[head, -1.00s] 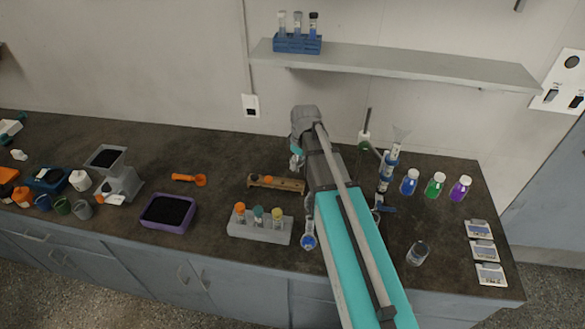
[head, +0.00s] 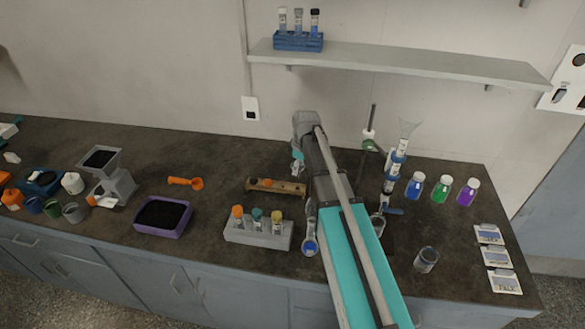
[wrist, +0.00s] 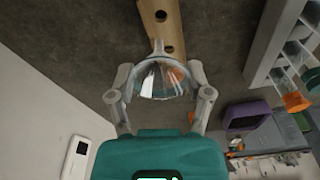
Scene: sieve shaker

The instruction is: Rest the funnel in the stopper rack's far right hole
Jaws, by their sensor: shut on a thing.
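My gripper (wrist: 160,82) is shut on a clear glass funnel (wrist: 158,84), one finger on each side of its wide cone. In the wrist view the narrow stem points at the wooden stopper rack (wrist: 149,12), with dark holes near it. I cannot tell whether the stem touches the rack. In the head view the rack (head: 288,187) lies on the bench with an orange stopper (head: 267,182) in it. My gripper (head: 297,167) is small there, just behind the rack's right half, and my arm covers the area beside the rack's right end.
A grey rack (head: 258,232) with capped vials stands in front of the wooden rack. A purple tray (head: 163,216) of dark grains and an orange scoop (head: 186,182) lie left. Colored flasks (head: 441,188) and a glass jar (head: 426,260) stand right. A shelf (head: 400,62) runs above.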

